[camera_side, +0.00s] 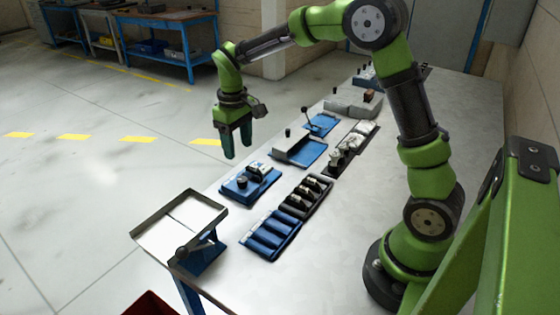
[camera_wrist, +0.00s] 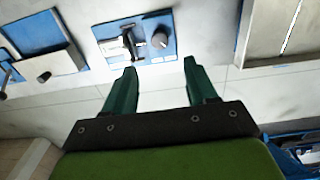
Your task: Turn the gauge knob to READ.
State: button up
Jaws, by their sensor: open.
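A blue plate (camera_side: 234,194) lies on the table, bearing a dark round knob (camera_side: 242,182) and a small white-and-dark block (camera_side: 257,170), which may be the gauge. In the wrist view the plate (camera_wrist: 111,32) is at top centre, with the grey knob (camera_wrist: 160,39) on its right half and a dark upright fitting (camera_wrist: 130,42) to its left. Lettering on the plate is too small to read, and I cannot tell where the knob points. My gripper (camera_side: 238,145) is open and empty, hanging fingers down above the table's left edge, apart from the plate. Its fingertips show below the knob (camera_wrist: 160,66).
A shallow metal tray (camera_side: 150,232) stands at the table's front left corner. A blue slotted rack (camera_side: 268,238) and a black rack (camera_side: 310,197) are right of the plate. A blue tray with a white box (camera_side: 291,143) and a lever fixture (camera_side: 322,123) stand behind.

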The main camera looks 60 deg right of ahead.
notch_tip(320, 180, up, 7)
jog(key=shift+f, duration=0.15)
dwell(0.4)
jog(key=s+a+r+m+t+y, duration=0.1)
jog(key=s+a+m+t, duration=0.1)
jog(key=s, duration=0.8)
jog(key=s+a+r+m+t+y, duration=0.1)
jog(key=s+t, duration=0.4)
jog(key=s, duration=0.6)
jog(key=shift+a+r+m, duration=0.5)
jog(key=shift+a+r, duration=0.15)
jog(key=shift+a, duration=0.5)
